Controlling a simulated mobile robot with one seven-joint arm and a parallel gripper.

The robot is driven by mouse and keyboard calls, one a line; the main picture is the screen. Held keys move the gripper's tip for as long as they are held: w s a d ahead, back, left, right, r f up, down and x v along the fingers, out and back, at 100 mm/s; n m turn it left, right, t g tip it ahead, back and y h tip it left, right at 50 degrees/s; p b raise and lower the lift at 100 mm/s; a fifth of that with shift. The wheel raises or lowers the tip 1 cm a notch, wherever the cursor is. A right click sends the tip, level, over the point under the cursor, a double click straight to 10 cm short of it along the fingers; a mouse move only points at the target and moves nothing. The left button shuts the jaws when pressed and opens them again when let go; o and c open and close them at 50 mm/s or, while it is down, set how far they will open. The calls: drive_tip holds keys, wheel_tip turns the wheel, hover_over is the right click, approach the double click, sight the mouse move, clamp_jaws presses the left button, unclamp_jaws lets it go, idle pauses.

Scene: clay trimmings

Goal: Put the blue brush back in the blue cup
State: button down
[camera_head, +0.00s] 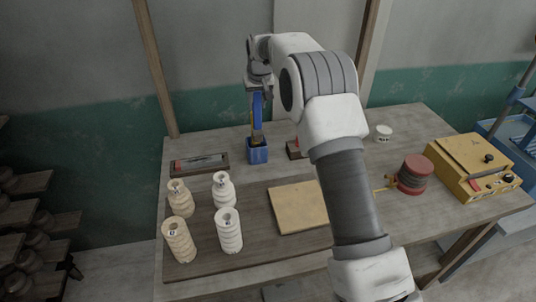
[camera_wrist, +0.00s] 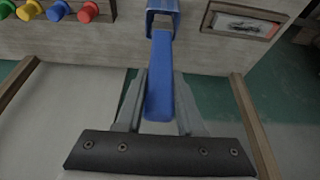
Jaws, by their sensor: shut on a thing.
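My gripper (camera_wrist: 160,88) is shut on the blue brush (camera_wrist: 159,75) by its blue handle. In the head view the brush (camera_head: 257,110) hangs upright, with its brown bristle end downward at the mouth of the blue cup. The blue cup (camera_head: 257,154) stands upright on the table near the back edge. It also shows in the wrist view (camera_wrist: 163,5) at the top, right beyond the brush. I cannot tell whether the bristle tip is inside the rim or just above it.
A long dark tray (camera_head: 200,164) lies left of the cup. A dark block with a red part (camera_head: 296,149) is right of it, partly behind my arm. Several ribbed pale bottles (camera_head: 179,198) stand in front on a board. Coloured pegs (camera_wrist: 58,10) show in the wrist view.

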sight(257, 126)
drive_tip(key=shift+w+a+f, duration=0.1)
drive_tip(key=shift+w+f, duration=0.1)
drive_tip(key=shift+w, duration=0.55)
wheel_tip(257, 126, down, 10)
drive_tip(key=shift+r+p, duration=0.2)
drive_tip(key=shift+p, duration=0.5)
drive_tip(key=shift+f+b, duration=0.3)
drive_tip(key=c, duration=0.5)
unclamp_jaws()
drive_tip(key=shift+r, duration=0.1)
drive_tip(key=shift+r+p, duration=0.15)
drive_tip(key=shift+p, duration=0.5)
